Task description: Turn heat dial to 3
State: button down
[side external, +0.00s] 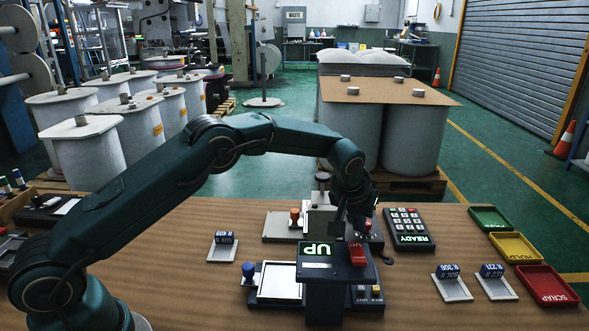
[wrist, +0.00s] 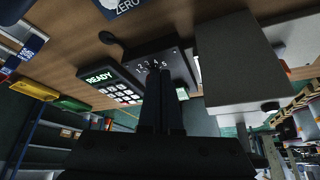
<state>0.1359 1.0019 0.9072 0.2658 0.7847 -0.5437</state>
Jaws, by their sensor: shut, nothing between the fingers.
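In the wrist view, a dark box (wrist: 178,52) carries a row of white numbers (wrist: 150,65), 1 to 5, in an arc. My gripper (wrist: 160,74) is shut and empty, its tips just below these numbers and over the box's face. The fingers hide the dial's knob and pointer, so its setting cannot be read. Whether the tips touch it cannot be told. In the side external view, my gripper (side external: 343,228) points down behind the UP display (side external: 317,249), among the dark machine parts. The dial cannot be made out there.
A keypad reading READY (side external: 409,228) stands right of my gripper. A grey plate (side external: 280,228) lies left, and a white-framed press (side external: 277,282) in front. Small labelled stands (side external: 222,247) sit about. Green, yellow and red trays (side external: 545,285) line the right edge.

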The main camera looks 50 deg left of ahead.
jog(key=shift+a, duration=0.15)
dwell(0.3)
jog(key=shift+s+r, duration=0.1)
jog(key=shift+s, duration=0.25)
jog(key=shift+r, duration=2.9)
jog(key=shift+w+d+f, duration=0.1)
jog(key=shift+d+f, duration=0.2)
jog(key=shift+f, duration=0.65)
jog(key=shift+w+d+f, duration=0.1)
jog(key=shift+d+f, duration=0.2)
jog(key=shift+f, duration=0.7)
jog(key=shift+w+d+f, duration=0.1)
jog(key=shift+d+f, duration=0.2)
jog(key=shift+f, duration=0.8)
jog(key=shift+w+a, duration=0.1)
jog(key=shift+w, duration=0.05)
